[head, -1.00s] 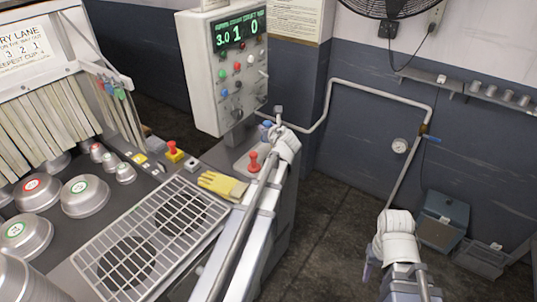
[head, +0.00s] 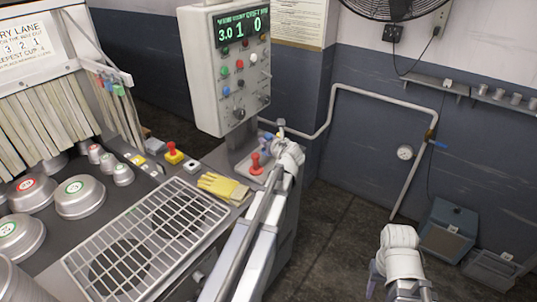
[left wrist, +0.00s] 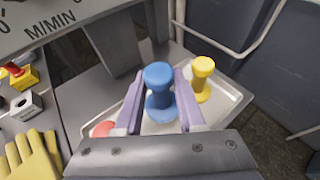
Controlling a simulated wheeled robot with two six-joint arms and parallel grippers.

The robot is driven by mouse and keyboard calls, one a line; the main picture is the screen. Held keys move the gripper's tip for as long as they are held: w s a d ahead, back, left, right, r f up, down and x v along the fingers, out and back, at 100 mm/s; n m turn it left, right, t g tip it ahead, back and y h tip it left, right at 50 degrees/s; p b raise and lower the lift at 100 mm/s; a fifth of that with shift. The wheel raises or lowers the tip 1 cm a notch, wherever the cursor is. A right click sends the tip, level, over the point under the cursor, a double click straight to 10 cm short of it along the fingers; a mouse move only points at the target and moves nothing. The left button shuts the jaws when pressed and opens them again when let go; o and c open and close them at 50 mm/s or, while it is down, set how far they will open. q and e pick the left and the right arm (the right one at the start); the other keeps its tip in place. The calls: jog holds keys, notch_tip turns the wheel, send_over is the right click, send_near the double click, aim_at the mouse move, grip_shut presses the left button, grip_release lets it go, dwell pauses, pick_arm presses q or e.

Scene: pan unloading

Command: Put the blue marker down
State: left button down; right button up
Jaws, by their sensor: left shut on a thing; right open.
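The blue marker (left wrist: 159,92) is a knobbed peg held upright between the purple fingers of my left gripper (left wrist: 160,108) in the left wrist view. In the head view, the marker (head: 268,136) shows only slightly beside the white wrist of my left gripper (head: 277,140). It is over the pale tray (left wrist: 232,98); its foot is hidden, so I cannot tell whether it touches. A yellow marker (left wrist: 203,78) stands on the tray to the right. A red marker (left wrist: 104,129) is to the left, partly hidden by a finger. My right gripper (head: 398,290) is open at the lower right.
The control box (head: 228,70) on its post stands just behind the tray. A yellow glove (head: 222,187), a red-topped button (head: 173,152) and a wire rack (head: 150,240) lie left of my left arm. Metal pans (head: 80,197) stand further left.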

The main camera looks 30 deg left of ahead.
pick_arm(q)
notch_tip(320, 180, down, 4)
jog(key=b, duration=0.3)
jog(key=shift+r+b, duration=0.2)
jog(key=shift+b, duration=0.15)
jog(key=shift+f, duration=0.1)
jog(key=c, duration=0.5)
grip_release()
